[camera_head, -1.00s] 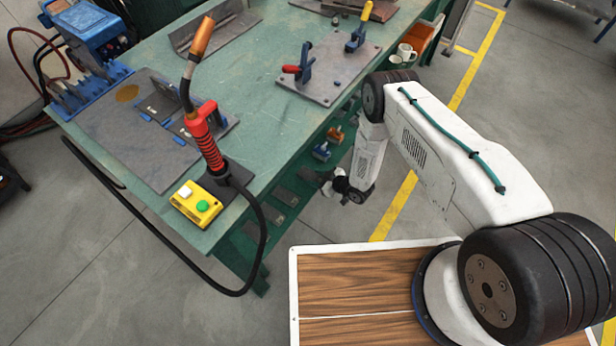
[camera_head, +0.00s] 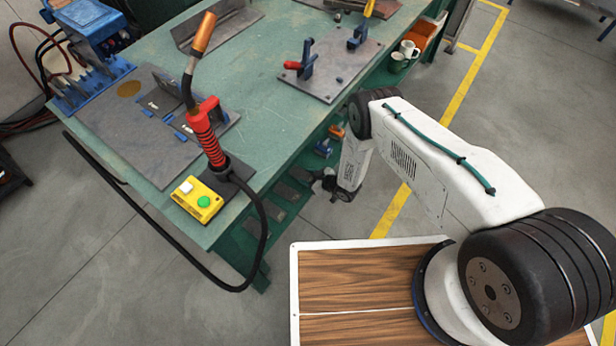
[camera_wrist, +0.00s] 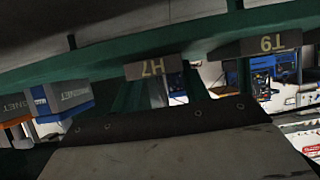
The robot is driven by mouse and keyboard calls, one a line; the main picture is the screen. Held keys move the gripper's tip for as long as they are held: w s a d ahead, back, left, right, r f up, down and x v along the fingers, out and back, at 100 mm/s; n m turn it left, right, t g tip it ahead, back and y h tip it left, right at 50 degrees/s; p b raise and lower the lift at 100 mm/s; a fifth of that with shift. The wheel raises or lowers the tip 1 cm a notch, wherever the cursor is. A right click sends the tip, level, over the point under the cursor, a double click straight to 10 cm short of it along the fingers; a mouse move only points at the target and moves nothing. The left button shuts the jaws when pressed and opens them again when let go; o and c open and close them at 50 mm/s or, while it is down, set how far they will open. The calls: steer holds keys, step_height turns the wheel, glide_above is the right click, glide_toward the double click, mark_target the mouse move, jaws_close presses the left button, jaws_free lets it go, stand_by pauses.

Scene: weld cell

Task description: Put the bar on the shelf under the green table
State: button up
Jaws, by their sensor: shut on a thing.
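The green table (camera_head: 265,72) stands left of my arm, with the shelf below its top; the shelf's green edge (camera_wrist: 105,58) crosses the wrist view. In the head view my gripper (camera_head: 326,182) is low beside the table's right side, at the shelf opening. It is shut on the bar, which I cannot pick out clearly because the wrist and table edge hide most of it. Dark labelled blocks, one at left (camera_wrist: 153,68) and one at right (camera_wrist: 270,43), sit along the shelf edge in the wrist view. Several dark pieces (camera_head: 287,192) lie on the shelf.
A torch (camera_head: 207,135) and yellow button box (camera_head: 197,199) stand on the table. A black cable (camera_head: 262,235) hangs off its corner. Floor right of the table is clear.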

steer(key=o, duration=1.5)
steer(key=shift+c, duration=0.2)
steer(key=shift+f, duration=0.1)
steer(key=shift+r, duration=0.2)
steer(key=v, duration=1.2)
steer(key=shift+d+f, duration=0.1)
